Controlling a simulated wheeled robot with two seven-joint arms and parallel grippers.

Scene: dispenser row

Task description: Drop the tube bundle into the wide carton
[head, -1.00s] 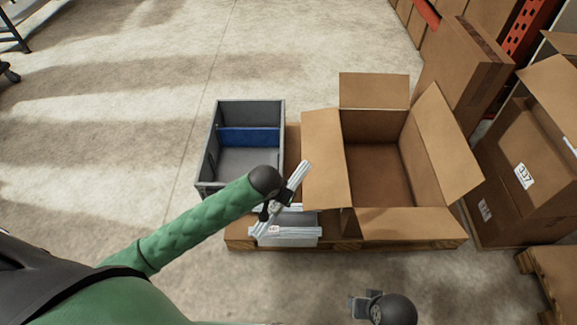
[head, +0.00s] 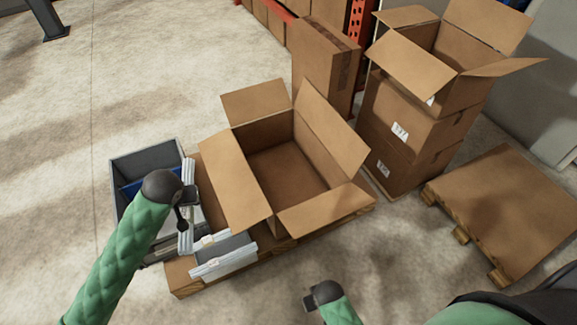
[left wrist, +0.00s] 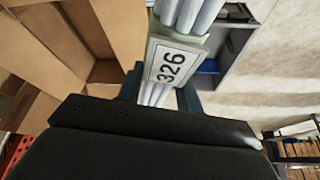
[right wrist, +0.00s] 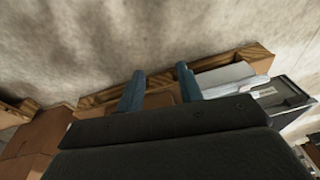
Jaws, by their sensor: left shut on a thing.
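The tube bundle (head: 188,238) is a set of thin white tubes with a label reading 326, seen close in the left wrist view (left wrist: 178,62). My left gripper (head: 185,208) is shut on it at the label, with the tubes roughly upright in the head view, over the grey bin's right side. The wide carton (head: 234,180) is the open box in the middle, flaps spread, to the right of the bundle; its visible inside looks empty. My right gripper (head: 315,296) is at the bottom of the head view, open and empty in the right wrist view (right wrist: 160,82).
A grey bin (head: 140,155) with a blue divider is left of the carton. A grey holder with white tubes (head: 225,258) sits on the carton's wooden pallet (head: 185,284). A box stack with an open carton (head: 405,65) stands back right, near an empty pallet (head: 510,205).

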